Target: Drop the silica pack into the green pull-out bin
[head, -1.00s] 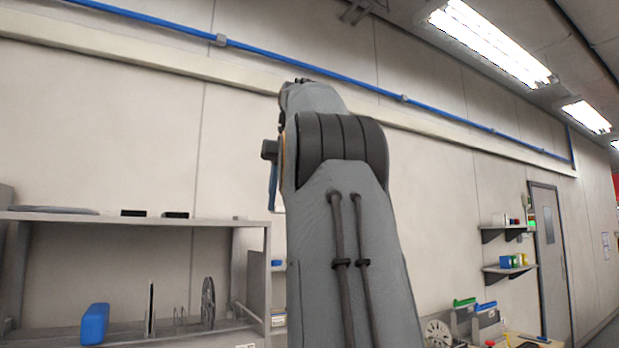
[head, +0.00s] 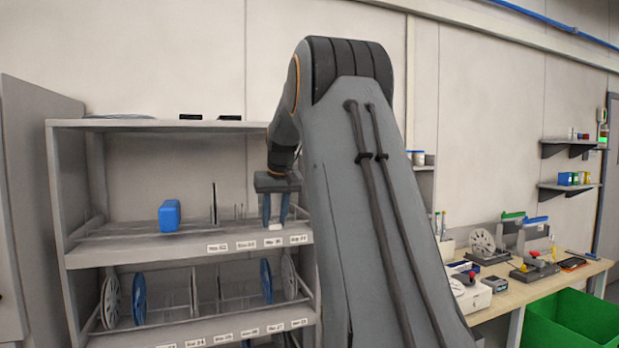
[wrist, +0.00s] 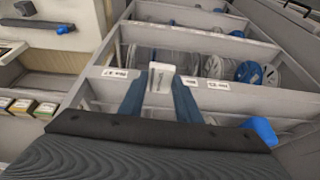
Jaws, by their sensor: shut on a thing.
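My gripper (head: 275,222) points down in front of the grey rack, near its upper shelf edge. Its two blue fingers are shut on the small white silica pack (head: 275,227). In the wrist view the pack (wrist: 161,78) sits between the fingertips (wrist: 160,92), with faint print on its face. The green pull-out bin (head: 570,322) is at the lower right of the head view, below the wooden bench. Only part of the bin shows, and its inside looks empty as far as I see.
The grey rack (head: 130,249) holds reels and a blue block (head: 169,215). The wooden bench (head: 500,306) at right carries feeders, a white box (head: 470,293) and small devices. Two wall shelves hang at far right. A grey cabinet (head: 40,200) stands at left.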

